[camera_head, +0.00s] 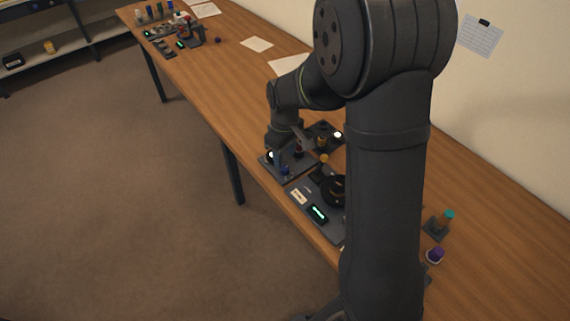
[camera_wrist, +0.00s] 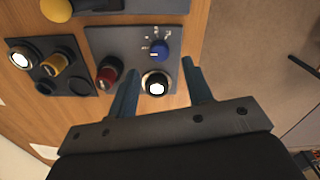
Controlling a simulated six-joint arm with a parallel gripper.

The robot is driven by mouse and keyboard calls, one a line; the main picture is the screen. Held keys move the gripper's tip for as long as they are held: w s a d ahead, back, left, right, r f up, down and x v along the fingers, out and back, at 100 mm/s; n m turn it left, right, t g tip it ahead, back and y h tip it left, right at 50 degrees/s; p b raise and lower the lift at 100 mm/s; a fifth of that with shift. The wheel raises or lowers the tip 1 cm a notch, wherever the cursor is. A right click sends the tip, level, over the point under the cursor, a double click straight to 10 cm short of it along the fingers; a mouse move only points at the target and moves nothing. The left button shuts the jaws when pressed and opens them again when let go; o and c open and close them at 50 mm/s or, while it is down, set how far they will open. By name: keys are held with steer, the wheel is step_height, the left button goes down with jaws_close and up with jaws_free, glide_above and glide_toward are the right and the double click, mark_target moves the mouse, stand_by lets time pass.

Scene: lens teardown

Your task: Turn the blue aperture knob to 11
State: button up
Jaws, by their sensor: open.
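The blue aperture knob (camera_wrist: 160,50) sits on a dark grey panel (camera_wrist: 112,43), with small white scale marks beside it. I cannot read which number it points to. In the head view the knob (camera_head: 285,170) shows small on the panel near the table's front edge. My gripper (camera_wrist: 158,74) is open, its two fingers reaching toward the panel in the wrist view. In the head view the gripper is partly hidden by my arm.
On the same panel are a red knob (camera_wrist: 109,74) and a white-topped round part (camera_wrist: 155,83) close to the left finger. A unit with a green display (camera_head: 318,213) stands nearby.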

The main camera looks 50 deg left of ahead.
mark_target(285, 168)
step_height(285, 168, down, 5)
steer(key=shift+f, duration=0.15)
steer(key=c, duration=1)
